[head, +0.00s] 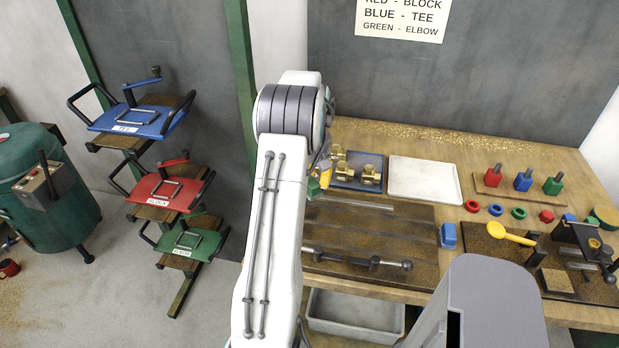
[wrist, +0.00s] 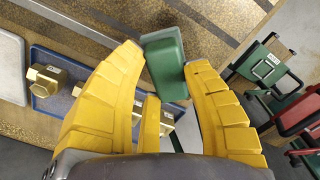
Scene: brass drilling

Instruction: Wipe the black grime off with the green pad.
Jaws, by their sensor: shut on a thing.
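The green pad (wrist: 168,72) sits between the yellow fingertips of my gripper (wrist: 165,58) in the wrist view, and the fingers are shut on it. In the head view my gripper (head: 322,177) is mostly hidden behind my own arm, near the left edge of the workbench by the blue tray. I cannot make out whether the pad touches anything under it. I cannot pick out a clear patch of black grime; a dark speckled machine bed (head: 410,225) lies on the bench, partly behind my arm.
A blue tray (head: 345,184) holds brass fittings, with a white tray (head: 425,179) beside it. A bar with clamps (head: 345,256) crosses the bed. A blue block (head: 448,235), coloured rings and a yellow scoop (head: 510,234) lie to the right. Labelled racks (head: 168,188) stand left.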

